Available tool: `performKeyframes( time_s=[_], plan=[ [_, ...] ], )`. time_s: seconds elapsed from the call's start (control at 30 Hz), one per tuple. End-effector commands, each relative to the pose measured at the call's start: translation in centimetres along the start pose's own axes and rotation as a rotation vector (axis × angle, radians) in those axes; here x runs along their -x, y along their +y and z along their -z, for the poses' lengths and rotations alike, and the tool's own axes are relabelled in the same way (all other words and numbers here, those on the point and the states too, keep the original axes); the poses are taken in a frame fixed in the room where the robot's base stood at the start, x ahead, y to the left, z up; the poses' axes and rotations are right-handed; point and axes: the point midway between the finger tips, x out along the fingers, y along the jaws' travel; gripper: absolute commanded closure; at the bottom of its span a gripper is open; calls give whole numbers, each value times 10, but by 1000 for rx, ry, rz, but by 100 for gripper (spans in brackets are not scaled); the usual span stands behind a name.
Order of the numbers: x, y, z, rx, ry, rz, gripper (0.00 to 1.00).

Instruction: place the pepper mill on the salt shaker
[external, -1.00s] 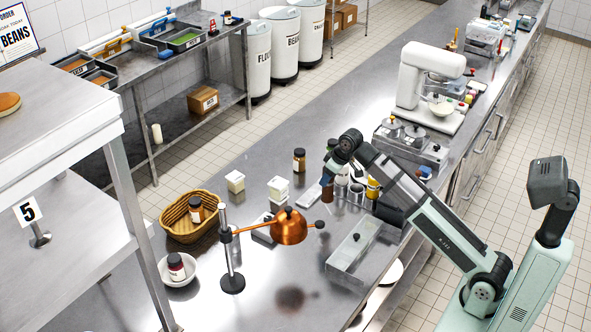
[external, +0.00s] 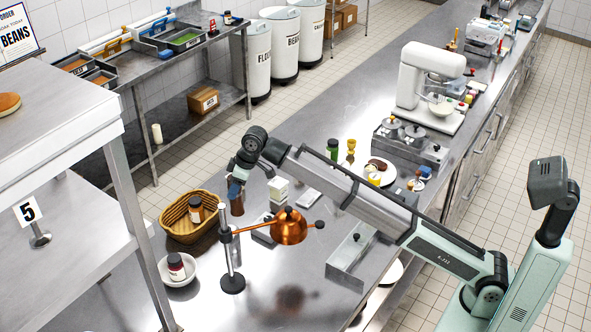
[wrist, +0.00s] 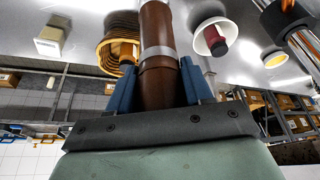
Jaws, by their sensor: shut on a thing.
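The pepper mill appears to be the brown cylinder with a silver band (wrist: 157,55) between my gripper's blue fingers in the wrist view. I cannot pick out the salt shaker for certain in either view; my arm covers part of the counter.
A wicker basket (external: 176,222) with a jar stands left of the mill. A white bowl (external: 166,275) with a jar is nearer.

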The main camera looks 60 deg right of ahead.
Motion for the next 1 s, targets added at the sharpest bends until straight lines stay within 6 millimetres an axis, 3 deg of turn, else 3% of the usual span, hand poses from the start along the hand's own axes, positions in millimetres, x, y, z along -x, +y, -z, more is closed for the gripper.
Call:
performKeyframes(
  time_s=[0.03, 0.1, 0.23, 0.47, 0.8, 1.0],
  plan=[
    [2, 2, 18, 12, 2, 5, 100],
    [2, 3, 30, 28, 3, 11, 100],
    [3, 2, 41, 68, 8, 23, 100],
    [-4, 1, 35, 127, 11, 27, 100],
    [-50, 2, 16, 128, 10, 26, 100],
    [-63, 2, 11, 127, 11, 26, 100]
  ],
)
